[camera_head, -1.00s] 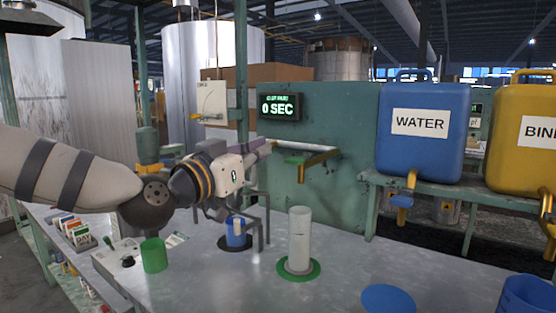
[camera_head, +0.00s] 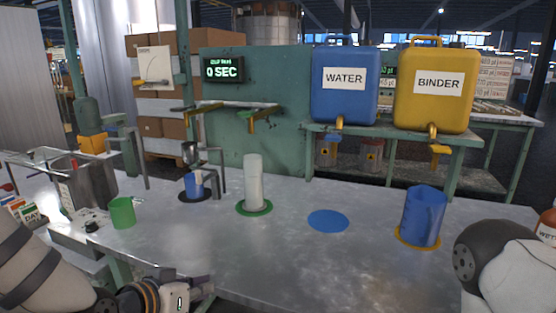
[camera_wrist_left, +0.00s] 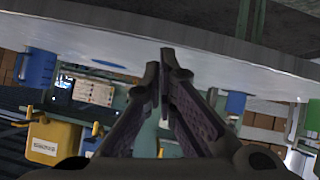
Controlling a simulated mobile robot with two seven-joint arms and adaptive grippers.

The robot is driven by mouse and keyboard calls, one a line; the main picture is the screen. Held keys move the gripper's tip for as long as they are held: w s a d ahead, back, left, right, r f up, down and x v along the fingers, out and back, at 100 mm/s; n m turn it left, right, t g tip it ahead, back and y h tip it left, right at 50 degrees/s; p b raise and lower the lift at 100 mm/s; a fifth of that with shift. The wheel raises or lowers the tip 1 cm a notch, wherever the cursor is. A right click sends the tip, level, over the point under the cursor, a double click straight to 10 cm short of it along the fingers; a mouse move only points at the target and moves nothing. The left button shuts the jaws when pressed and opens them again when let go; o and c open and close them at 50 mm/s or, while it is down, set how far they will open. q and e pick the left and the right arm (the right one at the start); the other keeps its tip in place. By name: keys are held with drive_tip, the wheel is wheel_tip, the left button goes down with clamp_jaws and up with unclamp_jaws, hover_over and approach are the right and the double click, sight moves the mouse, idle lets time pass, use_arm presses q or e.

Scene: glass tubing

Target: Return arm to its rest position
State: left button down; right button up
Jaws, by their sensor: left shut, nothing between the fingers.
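My left arm (camera_head: 30,270) is low in the bottom left of the head view, by the front edge of the table. Its gripper (camera_head: 185,284) shows only in part there, purple-grey and small. In the left wrist view the two fingers of this gripper (camera_wrist_left: 165,62) meet at the tips with nothing held. That view looks tilted and upside down, with the table's edge close above the fingertips. Part of my right arm (camera_head: 505,262) shows at the lower right of the head view; its gripper is out of view.
The grey table (camera_head: 310,265) holds a green cup (camera_head: 122,213), a small blue cup (camera_head: 193,186), a clear cylinder (camera_head: 253,182) on a green disc, a blue disc (camera_head: 328,221) and a blue jug (camera_head: 423,216). WATER (camera_head: 343,100) and BINDER (camera_head: 436,105) containers stand behind. The front middle is clear.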

use_arm(q)
drive_tip(key=s+a+f+n+g+y, duration=0.1)
drive_tip(key=s+f+g, duration=0.4)
drive_tip(key=s+f, duration=0.8)
drive_tip(key=s+a+f+g+y, duration=0.2)
drive_tip(key=s+a+f+g, duration=0.1)
drive_tip(key=s, duration=0.9)
drive_tip(key=s+a+f+n+g+y, duration=0.1)
drive_tip(key=s+a+f+g, duration=0.2)
drive_tip(key=s, duration=1)
wheel_tip(320, 180, down, 2)
drive_tip(key=shift+a+f+g+y, duration=0.15)
drive_tip(key=shift+a+g+y, duration=0.25)
drive_tip(key=shift+a, duration=0.2)
drive_tip(key=shift+w, duration=0.1)
